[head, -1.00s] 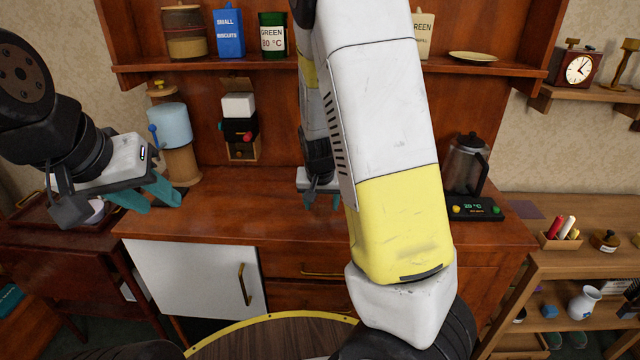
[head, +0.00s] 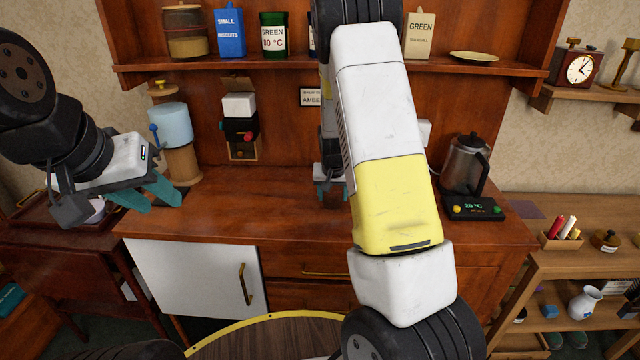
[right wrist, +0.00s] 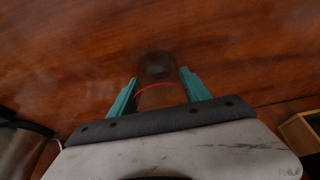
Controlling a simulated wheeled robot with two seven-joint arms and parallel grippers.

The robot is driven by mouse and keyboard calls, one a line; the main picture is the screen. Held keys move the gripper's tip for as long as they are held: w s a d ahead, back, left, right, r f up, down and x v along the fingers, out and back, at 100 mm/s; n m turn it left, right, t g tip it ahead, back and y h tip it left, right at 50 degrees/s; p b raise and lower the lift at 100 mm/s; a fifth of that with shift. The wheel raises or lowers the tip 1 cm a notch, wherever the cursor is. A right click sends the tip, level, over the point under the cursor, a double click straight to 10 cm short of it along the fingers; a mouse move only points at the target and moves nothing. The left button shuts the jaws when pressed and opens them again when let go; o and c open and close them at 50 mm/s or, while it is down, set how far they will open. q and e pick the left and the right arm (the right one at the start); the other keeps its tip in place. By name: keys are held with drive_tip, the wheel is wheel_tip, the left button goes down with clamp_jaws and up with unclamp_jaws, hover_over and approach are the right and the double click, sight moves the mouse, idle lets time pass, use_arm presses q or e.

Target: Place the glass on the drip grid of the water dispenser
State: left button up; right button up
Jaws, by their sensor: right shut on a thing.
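The water dispenser (head: 169,126) stands at the left end of the wooden counter, with a pale blue tank, a blue lever and a wooden stand. Its drip grid cannot be made out. My left gripper (head: 152,196) is open and empty, in front of the dispenser's foot in the picture. My right gripper (head: 331,190) is over the middle of the counter, partly hidden behind my own arm. In the right wrist view, the right gripper (right wrist: 159,82) is shut on a clear glass (right wrist: 157,66) with a red line around it. The glass is hard to make out in the head view.
A kettle (head: 466,165) stands on its lit base at the counter's right. A small box-like device (head: 240,130) is on the back panel right of the dispenser. A shelf (head: 200,70) with tins runs above. The counter between dispenser and right gripper is clear.

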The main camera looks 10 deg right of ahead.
drive_tip(key=shift+f, duration=0.1)
drive_tip(key=o, duration=1.6)
